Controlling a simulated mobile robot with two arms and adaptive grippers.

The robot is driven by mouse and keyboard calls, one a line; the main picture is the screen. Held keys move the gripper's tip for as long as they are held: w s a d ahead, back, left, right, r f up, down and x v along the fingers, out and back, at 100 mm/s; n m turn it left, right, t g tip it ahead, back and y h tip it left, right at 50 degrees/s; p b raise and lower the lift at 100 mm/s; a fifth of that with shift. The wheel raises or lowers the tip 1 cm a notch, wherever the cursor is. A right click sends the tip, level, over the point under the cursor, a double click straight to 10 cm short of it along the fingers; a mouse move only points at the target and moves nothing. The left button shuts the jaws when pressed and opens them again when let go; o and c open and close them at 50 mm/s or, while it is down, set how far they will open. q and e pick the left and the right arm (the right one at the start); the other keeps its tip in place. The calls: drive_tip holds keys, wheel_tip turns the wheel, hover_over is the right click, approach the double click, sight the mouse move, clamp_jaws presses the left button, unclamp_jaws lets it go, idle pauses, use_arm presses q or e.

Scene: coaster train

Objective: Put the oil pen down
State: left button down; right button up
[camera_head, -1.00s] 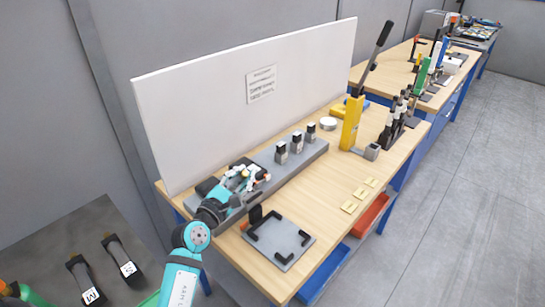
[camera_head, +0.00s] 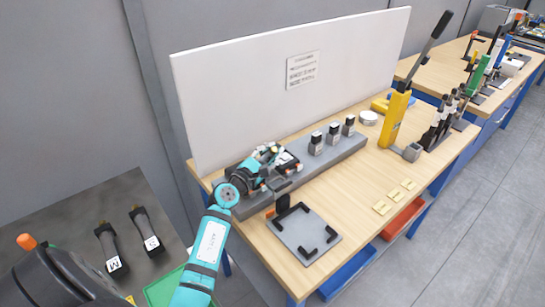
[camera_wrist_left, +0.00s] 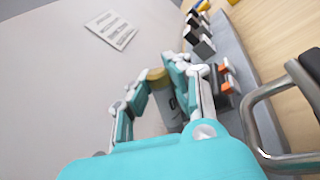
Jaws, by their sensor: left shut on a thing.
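My left gripper (camera_head: 268,162) is shut on the oil pen, over the left end of the grey block on the bench. In the left wrist view the oil pen (camera_wrist_left: 166,103) is a grey cylinder with a gold end, between the teal and white fingers (camera_wrist_left: 160,90). A dark mark shows on its side. The gripper mostly hides the pen in the head view, and I cannot tell whether the pen touches the block. Two similar dark pens with gold tips, marked M (camera_head: 109,248) and S (camera_head: 146,232), lie on a dark surface at left. My right gripper is not in view.
The grey block (camera_head: 350,148) carries three dark pieces with white labels (camera_head: 316,144). A white panel (camera_head: 230,90) stands behind. A grey plate with black corners (camera_head: 306,234) lies in front. A yellow lever press (camera_head: 393,118) stands right. Wood between plate and press is mostly clear.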

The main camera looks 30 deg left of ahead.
use_arm(q)
drive_tip(key=shift+f, duration=0.4)
drive_tip(key=shift+f, duration=0.15)
drive_tip(key=c, duration=1.3)
unclamp_jaws()
drive_tip(key=shift+s+r, duration=0.15)
drive_tip(key=shift+r, duration=0.1)
drive_tip(key=s, duration=1.2)
drive_tip(key=shift+f, duration=0.1)
drive_tip(key=shift+w, duration=0.1)
